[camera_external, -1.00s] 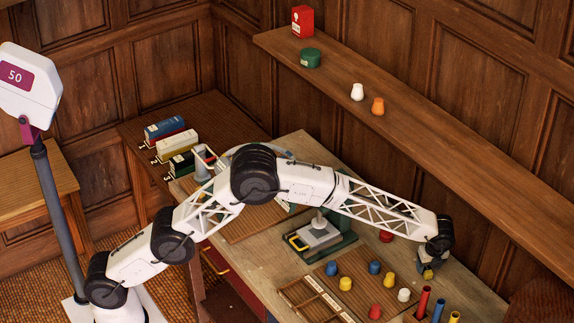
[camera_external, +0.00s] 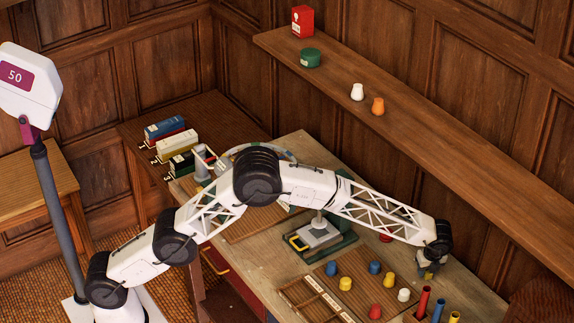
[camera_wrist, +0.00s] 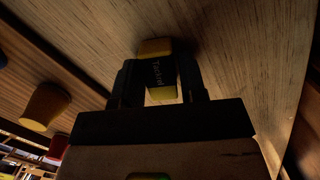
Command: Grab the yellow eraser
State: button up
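Blue, yellow, red and white pegs (camera_external: 374,267) stand left of my gripper. Upright coloured tubes (camera_external: 438,310) stand at the front right. A red piece (camera_external: 386,238) is behind, partly covered by my arm. A wall shelf (camera_external: 440,140) runs above.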

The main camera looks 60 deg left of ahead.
jog(key=c, duration=0.5)
jog(key=shift+r, duration=0.1)
jog(key=shift+c, duration=0.2)
jog(key=shift+r, duration=4.95)
